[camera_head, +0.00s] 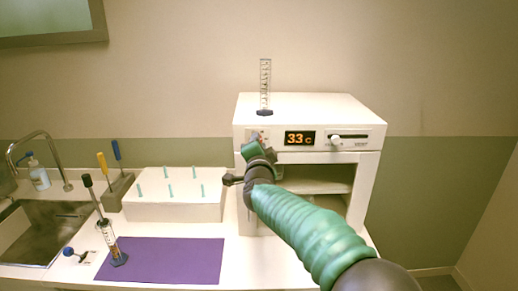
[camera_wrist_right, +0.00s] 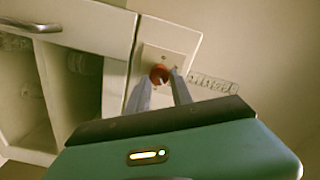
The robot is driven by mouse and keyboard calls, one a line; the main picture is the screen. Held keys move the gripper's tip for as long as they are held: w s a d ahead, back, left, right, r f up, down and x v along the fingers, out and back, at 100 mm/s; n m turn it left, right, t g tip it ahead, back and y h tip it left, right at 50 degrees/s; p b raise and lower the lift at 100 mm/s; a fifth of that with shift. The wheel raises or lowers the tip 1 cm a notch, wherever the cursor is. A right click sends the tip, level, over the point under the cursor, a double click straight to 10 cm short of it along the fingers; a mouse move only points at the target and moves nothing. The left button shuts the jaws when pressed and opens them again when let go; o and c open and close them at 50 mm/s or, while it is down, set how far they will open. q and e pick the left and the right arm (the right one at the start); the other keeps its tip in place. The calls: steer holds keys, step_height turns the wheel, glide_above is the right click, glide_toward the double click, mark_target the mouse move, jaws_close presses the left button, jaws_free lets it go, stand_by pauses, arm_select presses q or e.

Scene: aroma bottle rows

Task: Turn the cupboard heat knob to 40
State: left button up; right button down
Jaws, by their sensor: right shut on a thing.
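The white cupboard (camera_head: 300,106) stands on the counter with its front open below the control panel. Its display (camera_head: 300,138) reads 33 C in orange. The heat knob is mostly hidden behind my right gripper (camera_head: 257,141) in the head view. In the right wrist view the knob (camera_wrist_right: 159,74) is red-orange on a pale square plate. The fingers of my right gripper (camera_wrist_right: 168,80) are on either side of it, shut on it. My left gripper is not in view.
A slider handle (camera_head: 336,139) sits right of the display. A measuring cylinder (camera_head: 265,85) stands on the cupboard top. To the left are a white rack (camera_head: 170,208) with teal pegs, a purple mat (camera_head: 165,262), another cylinder (camera_head: 110,242) and a sink (camera_head: 40,232).

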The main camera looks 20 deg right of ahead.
steer(key=shift+a+f, duration=0.15)
steer(key=shift+f, duration=0.3)
steer(key=c, duration=1.5)
jaws_free()
steer(key=o, duration=0.4)
steer(key=shift+w+m, duration=0.3)
steer(key=shift+r, duration=0.15)
steer(key=b+v, duration=0.2)
steer(key=v, duration=1.4)
steer(key=shift+s+a, duration=0.1)
steer(key=shift+s, duration=0.3)
